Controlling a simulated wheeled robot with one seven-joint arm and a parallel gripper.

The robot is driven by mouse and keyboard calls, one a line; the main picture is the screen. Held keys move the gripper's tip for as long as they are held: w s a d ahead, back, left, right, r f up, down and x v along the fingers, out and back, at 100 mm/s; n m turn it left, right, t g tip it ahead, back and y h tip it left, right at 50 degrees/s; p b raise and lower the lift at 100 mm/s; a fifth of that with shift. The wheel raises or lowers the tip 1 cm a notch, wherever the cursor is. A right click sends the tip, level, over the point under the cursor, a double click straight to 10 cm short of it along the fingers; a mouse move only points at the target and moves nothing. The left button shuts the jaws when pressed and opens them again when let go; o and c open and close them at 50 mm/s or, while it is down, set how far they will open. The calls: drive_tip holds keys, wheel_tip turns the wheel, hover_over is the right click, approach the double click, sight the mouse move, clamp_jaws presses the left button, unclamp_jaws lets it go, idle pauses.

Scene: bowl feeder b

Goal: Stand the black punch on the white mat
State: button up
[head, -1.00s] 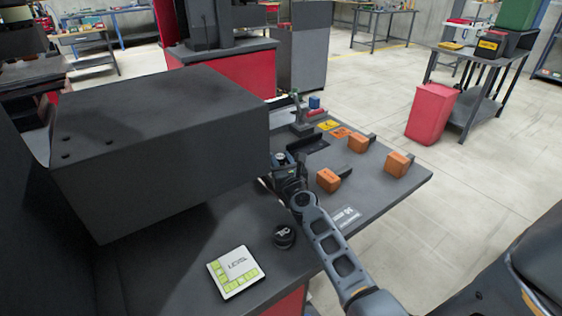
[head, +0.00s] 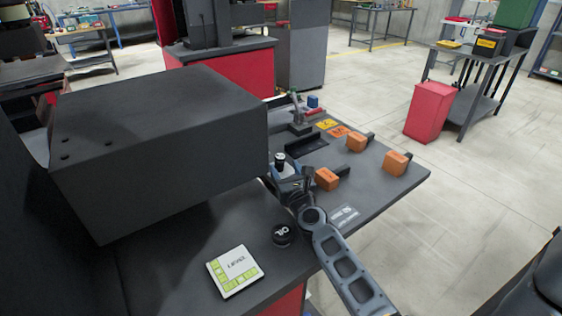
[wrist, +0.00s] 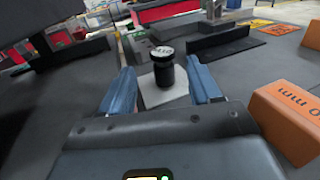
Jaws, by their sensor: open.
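The black punch (wrist: 163,70), a short black cylinder with a pale marked top, stands upright on the white mat (wrist: 178,100) in the wrist view. The mat is a small pale square, partly hidden by the punch and my gripper. My gripper (wrist: 161,87) is open, with one blue finger on each side of the punch and gaps showing between. In the head view the punch (head: 280,160) shows beside the dark machine box, above my gripper (head: 290,182). The mat is mostly hidden there.
Orange blocks (head: 327,179) stand on the bench to the right, one close to my gripper. A dark angled bar (head: 307,146) lies behind. A round black tin (head: 281,235) and a white-green card (head: 235,271) lie in front. The large dark box (head: 160,140) bounds the left.

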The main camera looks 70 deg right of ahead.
drive_tip(key=shift+b+v, duration=0.3)
drive_tip(key=shift+v, duration=2.85)
